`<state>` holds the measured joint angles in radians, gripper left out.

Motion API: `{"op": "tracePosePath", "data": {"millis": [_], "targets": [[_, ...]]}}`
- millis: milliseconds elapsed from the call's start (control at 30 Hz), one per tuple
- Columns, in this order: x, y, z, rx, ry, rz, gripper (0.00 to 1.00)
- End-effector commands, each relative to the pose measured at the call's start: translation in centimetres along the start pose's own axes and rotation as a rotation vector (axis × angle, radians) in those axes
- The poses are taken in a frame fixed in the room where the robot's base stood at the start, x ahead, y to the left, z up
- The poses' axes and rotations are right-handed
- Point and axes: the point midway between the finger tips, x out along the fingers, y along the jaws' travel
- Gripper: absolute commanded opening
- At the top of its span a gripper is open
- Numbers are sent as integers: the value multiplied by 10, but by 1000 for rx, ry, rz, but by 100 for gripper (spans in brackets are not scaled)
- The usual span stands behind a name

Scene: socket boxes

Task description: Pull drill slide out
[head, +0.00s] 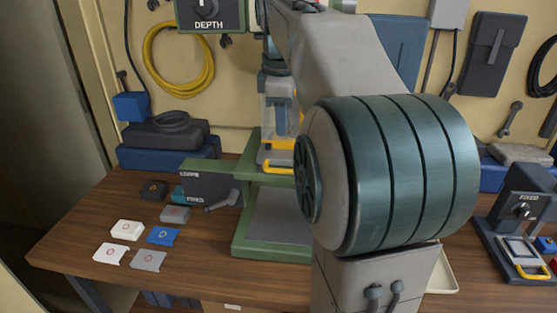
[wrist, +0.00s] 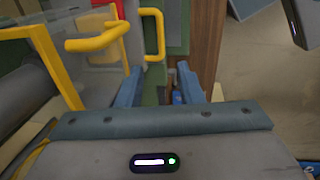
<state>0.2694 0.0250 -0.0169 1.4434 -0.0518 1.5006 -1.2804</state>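The drill stand (head: 247,225) is green, in the middle of the bench, partly hidden behind my arm. A yellow handle part (head: 278,168) shows low on the drill, below a clear guard (head: 277,100). I cannot tell for sure which part is the slide. In the wrist view, a yellow bar handle (wrist: 95,42) is ahead at upper left, and a second yellow loop (wrist: 160,35) stands beyond it. My gripper (wrist: 160,87) has two blue fingers spread apart with nothing visibly between them, below and to the right of the bar handle. My gripper is hidden in the head view.
A grey lever box (head: 212,186) stands left of the drill stand. Several small socket boxes lie at front left, including a white one (head: 127,230) and a blue one (head: 163,235). Another fixture with a yellow handle (head: 533,272) stands at far right.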

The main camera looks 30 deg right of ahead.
Motion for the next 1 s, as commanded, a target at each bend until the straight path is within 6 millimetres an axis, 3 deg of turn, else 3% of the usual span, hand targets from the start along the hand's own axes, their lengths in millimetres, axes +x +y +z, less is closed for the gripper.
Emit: {"op": "tracePosePath", "data": {"millis": [600, 800, 1000], "targets": [[115, -1, 0, 1, -1, -3, 33], [131, -1, 0, 1, 0, 0, 33], [133, -1, 0, 1, 0, 0, 33]]}}
